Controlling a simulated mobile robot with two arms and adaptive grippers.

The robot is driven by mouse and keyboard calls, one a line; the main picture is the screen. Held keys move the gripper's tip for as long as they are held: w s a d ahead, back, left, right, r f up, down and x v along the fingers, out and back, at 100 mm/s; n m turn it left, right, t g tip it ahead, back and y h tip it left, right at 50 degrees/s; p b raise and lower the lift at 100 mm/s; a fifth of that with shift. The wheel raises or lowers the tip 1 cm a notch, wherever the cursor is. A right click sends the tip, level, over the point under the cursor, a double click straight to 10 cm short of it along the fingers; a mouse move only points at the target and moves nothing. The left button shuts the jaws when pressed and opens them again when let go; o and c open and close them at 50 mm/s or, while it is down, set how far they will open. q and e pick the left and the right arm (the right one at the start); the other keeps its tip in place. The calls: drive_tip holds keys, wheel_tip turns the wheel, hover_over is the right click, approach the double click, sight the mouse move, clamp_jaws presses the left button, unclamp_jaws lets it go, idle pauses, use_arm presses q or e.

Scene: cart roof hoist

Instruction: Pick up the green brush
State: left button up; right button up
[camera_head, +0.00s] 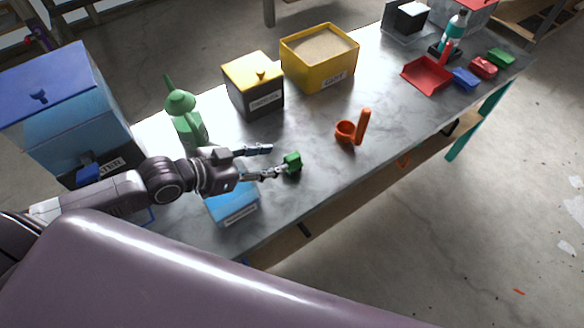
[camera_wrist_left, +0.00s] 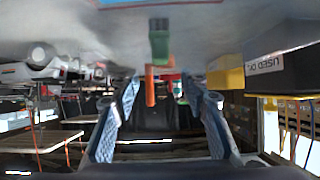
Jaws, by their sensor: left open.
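The green brush (camera_head: 292,163) is a small green block-like piece on the grey table, just off the fingertips of my left gripper (camera_head: 276,160). In the left wrist view the brush (camera_wrist_left: 159,45) shows as a green body with a dark end, ahead of my left gripper (camera_wrist_left: 161,80) and in line with the gap between its fingers. The left fingers are spread apart with nothing between them. I cannot tell whether the lower finger touches the brush. My right gripper is not in view.
An orange cup-like piece with an upright handle (camera_head: 361,127) stands right of the brush. A blue labelled box (camera_head: 235,208) sits below my left wrist. A green watering can (camera_head: 186,115), a yellow-lidded box (camera_head: 252,85) and a yellow sand bin (camera_head: 319,60) stand behind. Table (camera_head: 300,205) is clear in front.

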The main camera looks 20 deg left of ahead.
sight(291, 157)
use_arm(q)
drive_tip(key=shift+s+d+f, duration=0.15)
drive_tip(key=shift+f, duration=0.4)
drive_tip(key=b+x, duration=0.4)
drive_tip(key=shift+w+f, duration=0.1)
drive_tip(key=shift+w, duration=0.15)
drive_tip(key=shift+w+d+f+b, duration=0.1)
drive_tip(key=shift+w+d+b, duration=0.1)
drive_tip(key=shift+w+b, duration=0.25)
clamp_jaws()
